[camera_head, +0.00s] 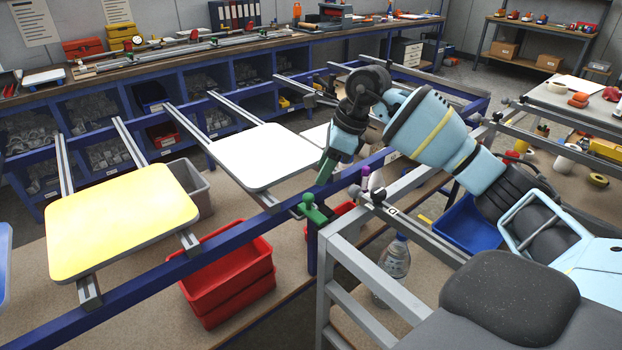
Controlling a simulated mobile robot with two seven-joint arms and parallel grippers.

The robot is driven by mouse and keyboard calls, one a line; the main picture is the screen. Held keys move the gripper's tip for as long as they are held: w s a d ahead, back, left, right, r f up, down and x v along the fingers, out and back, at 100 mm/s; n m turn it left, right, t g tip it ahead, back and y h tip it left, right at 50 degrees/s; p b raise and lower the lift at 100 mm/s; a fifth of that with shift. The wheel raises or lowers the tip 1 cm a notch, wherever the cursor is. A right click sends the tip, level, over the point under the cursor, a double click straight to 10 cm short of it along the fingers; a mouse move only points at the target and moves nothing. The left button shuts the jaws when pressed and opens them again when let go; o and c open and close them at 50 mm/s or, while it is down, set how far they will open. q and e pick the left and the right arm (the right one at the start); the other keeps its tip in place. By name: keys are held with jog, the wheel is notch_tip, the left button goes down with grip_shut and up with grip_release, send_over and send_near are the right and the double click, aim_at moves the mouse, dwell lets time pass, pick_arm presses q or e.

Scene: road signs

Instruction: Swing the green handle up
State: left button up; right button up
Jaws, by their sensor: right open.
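The green handle (312,208) is part of a small clamp on the blue rail, near the corner of the grey frame in the middle of the view. Its upper end points up and a little left. My right gripper (326,170) hangs just above it and slightly to the right, with its fingers pointing down. It is open and appears apart from the handle; a small gap shows between them. A dark green piece at the fingertips is hard to tell apart from the gripper. My left gripper is not in view.
A purple-topped clamp (365,176) stands close on the right. A white panel (262,155) and a yellow panel (122,218) lie on rails to the left. Red bins (230,275), a blue bin (468,225) and a clear bottle (394,258) sit below.

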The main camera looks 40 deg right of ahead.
aim_at(309, 195)
jog(key=x, duration=0.7)
jog(key=shift+a+f, duration=0.1)
jog(key=shift+f, duration=0.15)
jog(key=shift+c, duration=0.2)
grip_shut()
